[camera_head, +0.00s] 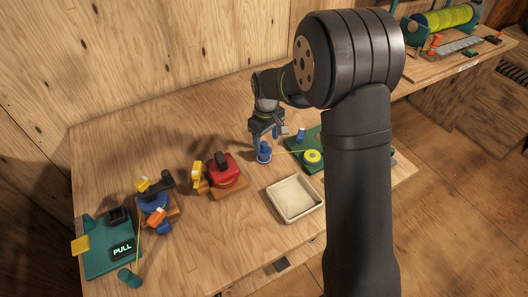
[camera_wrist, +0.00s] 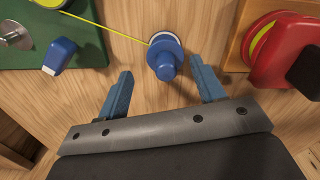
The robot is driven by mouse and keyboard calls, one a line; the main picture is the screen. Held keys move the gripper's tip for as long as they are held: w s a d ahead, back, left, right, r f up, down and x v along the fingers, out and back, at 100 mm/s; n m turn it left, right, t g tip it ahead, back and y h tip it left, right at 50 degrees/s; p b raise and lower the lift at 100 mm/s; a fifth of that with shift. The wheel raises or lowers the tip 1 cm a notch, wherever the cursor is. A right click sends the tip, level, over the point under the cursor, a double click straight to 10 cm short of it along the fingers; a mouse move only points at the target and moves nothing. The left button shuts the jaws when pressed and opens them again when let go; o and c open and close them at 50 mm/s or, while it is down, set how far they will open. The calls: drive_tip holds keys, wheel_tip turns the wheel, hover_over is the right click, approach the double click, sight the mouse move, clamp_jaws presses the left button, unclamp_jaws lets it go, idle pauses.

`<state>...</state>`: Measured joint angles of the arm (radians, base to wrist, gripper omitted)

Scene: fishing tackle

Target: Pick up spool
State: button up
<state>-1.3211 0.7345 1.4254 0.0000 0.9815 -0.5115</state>
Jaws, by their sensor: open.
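A small blue spool-like piece with a round base and a knob (camera_head: 264,152) stands on the wooden bench, and a taut yellow line runs from it to a yellow spool (camera_head: 312,156) on a green board. The blue piece also shows in the wrist view (camera_wrist: 164,58). My gripper (camera_head: 266,136) points down over it. In the wrist view my gripper (camera_wrist: 161,67) is open, its two blue fingers on either side of the blue piece with visible gaps. Only an edge of the yellow spool (camera_wrist: 45,3) shows there. I cannot tell which of the two is named in the task.
A green board (camera_wrist: 85,25) with a blue knob (camera_wrist: 58,54) lies at left in the wrist view. A red reel (camera_wrist: 285,52) on a wooden block is close at right. A cream tray (camera_head: 271,195) stands nearby. A green PULL board (camera_head: 97,262) lies far left.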

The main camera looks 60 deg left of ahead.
sight(264, 149)
drive_tip(key=f, duration=0.5)
drive_tip(key=shift+s+a+f, duration=0.1)
drive_tip(key=shift+s+a, duration=0.05)
drive_tip(key=shift+s, duration=0.2)
drive_tip(key=c, duration=0.9)
